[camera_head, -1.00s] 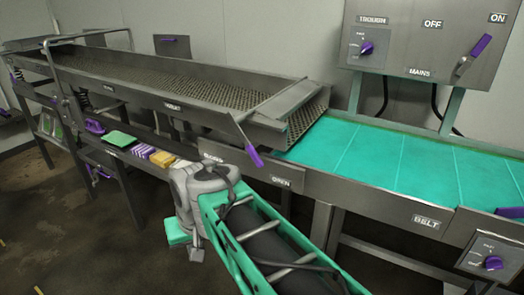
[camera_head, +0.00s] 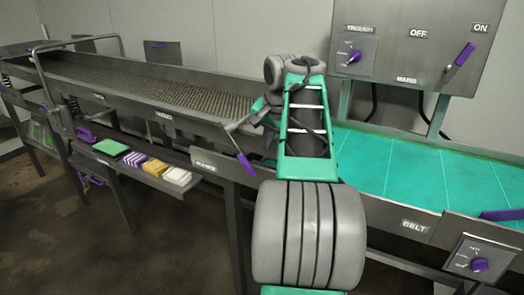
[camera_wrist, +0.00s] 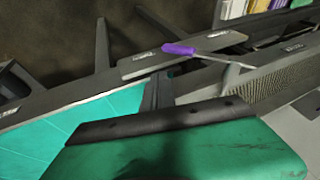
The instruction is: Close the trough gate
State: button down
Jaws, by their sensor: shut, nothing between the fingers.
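The gate lever (camera_head: 243,160) is a thin metal bar with a purple handle, slanting down over the front edge of the trough (camera_head: 150,103) near its outlet end. It also shows in the wrist view (camera_wrist: 179,49), ahead of my gripper and apart from it. The gate plate is largely hidden behind my arm in the head view. My gripper (camera_head: 265,112) is shut and empty over the outlet end, partly hidden by my wrist. In the wrist view its green body with a dark edge (camera_wrist: 150,121) fills the bottom.
The teal belt (camera_head: 395,175) runs right from the trough outlet. A control panel (camera_head: 410,45) stands behind it, and a smaller switch box (camera_head: 480,262) is at front right. A low shelf with coloured packs (camera_head: 155,166) lies below the trough at left.

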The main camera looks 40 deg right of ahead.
jog(key=x, duration=0.4)
jog(key=w+a+x, duration=0.1)
jog(key=x, duration=0.6)
jog(key=shift+w+a+f, duration=0.1)
jog(key=shift+w+a, duration=0.15)
jog(key=shift+w, duration=0.3)
jog(key=shift+f, duration=0.1)
